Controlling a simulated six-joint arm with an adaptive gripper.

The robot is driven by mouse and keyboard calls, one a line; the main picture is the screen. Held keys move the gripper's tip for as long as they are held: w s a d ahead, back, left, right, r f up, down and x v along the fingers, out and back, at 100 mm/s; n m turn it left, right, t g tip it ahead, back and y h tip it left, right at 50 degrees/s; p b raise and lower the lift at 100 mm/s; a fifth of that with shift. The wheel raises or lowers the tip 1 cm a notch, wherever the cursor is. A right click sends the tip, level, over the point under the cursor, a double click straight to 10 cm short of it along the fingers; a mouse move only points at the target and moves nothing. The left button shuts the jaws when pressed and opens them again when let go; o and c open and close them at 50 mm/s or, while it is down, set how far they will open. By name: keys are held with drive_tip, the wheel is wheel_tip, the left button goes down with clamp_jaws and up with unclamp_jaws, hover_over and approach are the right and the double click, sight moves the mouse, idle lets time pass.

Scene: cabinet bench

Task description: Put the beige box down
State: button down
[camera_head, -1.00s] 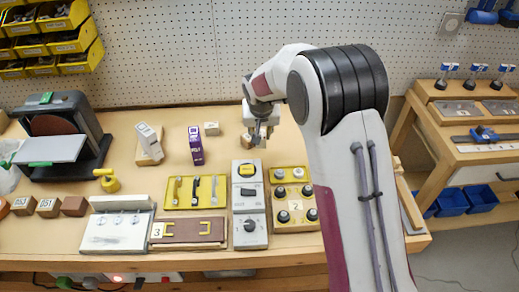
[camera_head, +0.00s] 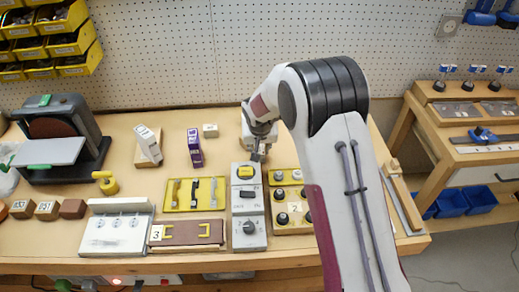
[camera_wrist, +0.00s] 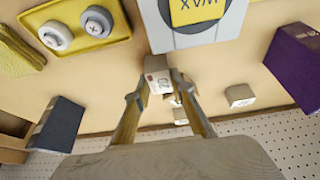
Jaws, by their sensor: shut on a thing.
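My gripper (camera_head: 258,156) is over the bench just behind the grey control panel (camera_head: 248,235) with the yellow button. In the wrist view my gripper (camera_wrist: 162,98) has its two fingers on either side of the beige box (camera_wrist: 158,80), shut on it. A small orange mark shows on the box's face. In the head view the box is mostly hidden by my gripper.
A small pale block (camera_head: 210,130) and a purple box (camera_head: 195,147) stand left of my gripper. A white device on a wooden stand (camera_head: 148,144) is farther left. A yellow tray with knobs (camera_head: 290,178) is at right. A dark blue box (camera_wrist: 57,124) shows in the wrist view.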

drive_tip(key=shift+f, duration=0.25)
drive_tip(key=shift+f, duration=0.1)
drive_tip(key=c, duration=1.7)
unclamp_jaws()
drive_tip(key=shift+s+r, duration=0.2)
drive_tip(key=shift+r, duration=0.5)
drive_tip(key=shift+v, duration=5.35)
